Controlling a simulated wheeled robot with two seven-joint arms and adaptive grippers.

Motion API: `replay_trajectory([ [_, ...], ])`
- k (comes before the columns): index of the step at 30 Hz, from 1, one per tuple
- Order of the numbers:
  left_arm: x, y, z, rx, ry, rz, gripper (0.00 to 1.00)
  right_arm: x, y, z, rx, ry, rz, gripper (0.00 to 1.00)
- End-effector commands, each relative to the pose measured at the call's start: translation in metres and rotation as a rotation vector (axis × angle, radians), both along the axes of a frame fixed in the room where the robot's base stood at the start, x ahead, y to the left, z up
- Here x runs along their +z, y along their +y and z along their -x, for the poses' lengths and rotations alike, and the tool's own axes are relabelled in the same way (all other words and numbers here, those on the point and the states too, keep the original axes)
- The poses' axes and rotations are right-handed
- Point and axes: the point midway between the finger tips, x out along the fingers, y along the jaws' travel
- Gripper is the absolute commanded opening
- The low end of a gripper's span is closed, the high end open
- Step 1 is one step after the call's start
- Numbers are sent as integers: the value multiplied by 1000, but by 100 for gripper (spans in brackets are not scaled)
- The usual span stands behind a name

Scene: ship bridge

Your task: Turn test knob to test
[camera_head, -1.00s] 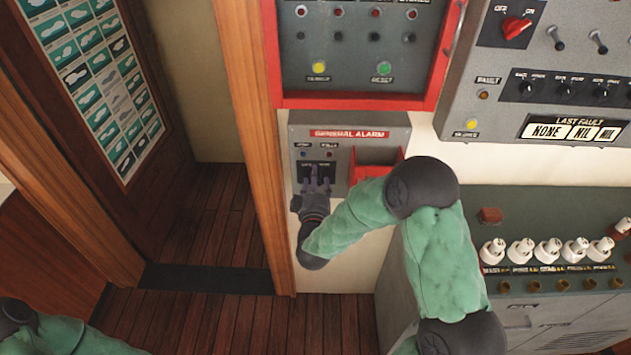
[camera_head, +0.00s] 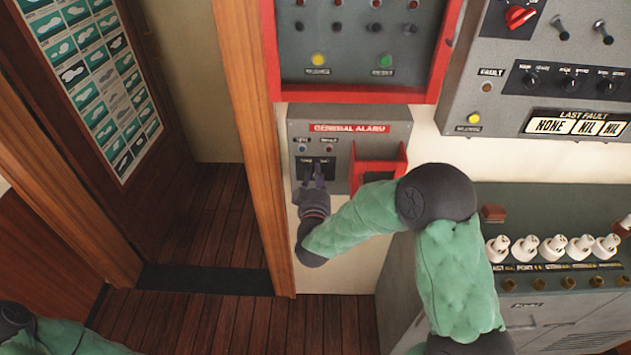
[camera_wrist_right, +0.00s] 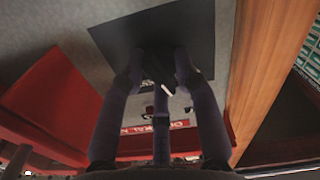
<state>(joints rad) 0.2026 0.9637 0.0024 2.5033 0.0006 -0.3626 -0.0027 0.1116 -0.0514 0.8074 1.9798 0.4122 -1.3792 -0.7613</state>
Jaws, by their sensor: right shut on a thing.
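The general alarm box (camera_head: 397,124) is a grey wall unit with a red label strip, two small lamps and a black plate at its lower left. My right gripper (camera_head: 314,178) is at that black plate. In the right wrist view, the plate (camera_wrist_right: 190,30) fills the upper middle, and the right gripper's fingers (camera_wrist_right: 158,72) are closed around the small dark test knob (camera_wrist_right: 160,68), which has a pale pointer mark. Most of the knob is hidden between the fingers. The left gripper is out of view; only part of my left arm shows at bottom left.
A red holder (camera_head: 378,168) juts out just right of the black plate and also shows in the right wrist view (camera_wrist_right: 50,95). A wooden post (camera_head: 250,150) stands close on the left. A red-framed panel (camera_head: 350,97) is above, and a grey console (camera_head: 400,290) at lower right.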

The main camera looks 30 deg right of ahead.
Motion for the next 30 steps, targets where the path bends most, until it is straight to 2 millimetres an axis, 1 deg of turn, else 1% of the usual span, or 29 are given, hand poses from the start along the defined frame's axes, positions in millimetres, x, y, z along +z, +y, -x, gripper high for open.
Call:
replay_trajectory([
  [1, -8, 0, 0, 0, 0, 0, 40, -4, 1, 0, 4, -21, -37, 0],
  [18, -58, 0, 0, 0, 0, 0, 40, -5, 1, 0, 4, -300, -494, 0],
  [24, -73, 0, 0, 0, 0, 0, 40, -4, 1, 1, 5, -380, -625, 0],
  [30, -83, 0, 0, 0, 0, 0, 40, -3, 0, 1, 3, -436, -718, 0],
])
